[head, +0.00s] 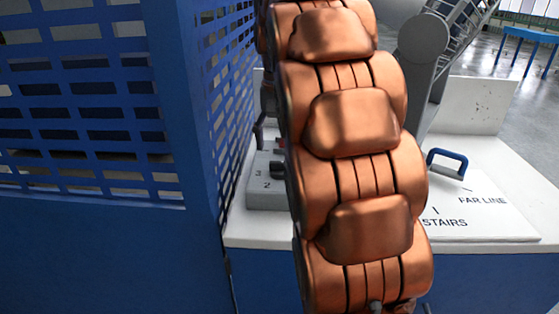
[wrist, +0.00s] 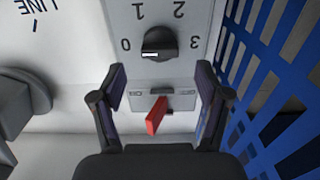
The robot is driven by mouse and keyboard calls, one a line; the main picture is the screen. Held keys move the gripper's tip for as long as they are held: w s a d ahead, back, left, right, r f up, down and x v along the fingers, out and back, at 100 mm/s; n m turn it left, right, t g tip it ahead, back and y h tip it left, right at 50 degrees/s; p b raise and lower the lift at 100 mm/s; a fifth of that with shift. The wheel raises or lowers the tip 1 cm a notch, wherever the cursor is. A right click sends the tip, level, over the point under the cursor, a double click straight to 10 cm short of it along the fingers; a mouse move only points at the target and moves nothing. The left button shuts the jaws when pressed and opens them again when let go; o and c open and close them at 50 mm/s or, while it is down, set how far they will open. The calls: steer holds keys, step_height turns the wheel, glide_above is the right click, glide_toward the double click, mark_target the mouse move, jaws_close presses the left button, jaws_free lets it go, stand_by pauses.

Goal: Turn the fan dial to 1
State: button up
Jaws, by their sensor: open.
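The fan dial (wrist: 158,44) is a black round knob on a grey control box (wrist: 110,14). Numbers 0 to 3 surround it, upside down in the wrist view. Its white mark lies on the left side, toward the 0. My gripper (wrist: 162,82) is open and empty, its two dark fingers apart in front of the box, below the dial in the picture. A red lever (wrist: 156,116) on the same box shows between the fingers. In the head view the box (head: 266,196) stands beside the blue mesh, partly hidden by my copper arm. My gripper is hidden there.
A blue mesh guard (wrist: 278,75) rises close on the right in the wrist view; in the head view it (head: 226,95) is left of the box. A white board (head: 480,215) with lettering and a blue handle (head: 447,162) lies to the right on the white top.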

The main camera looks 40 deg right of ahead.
mark_target(280, 162)
steer(key=shift+f+p, duration=0.6)
steer(key=shift+f, duration=1.5)
steer(key=c, duration=1.2)
steer(key=shift+o, duration=0.2)
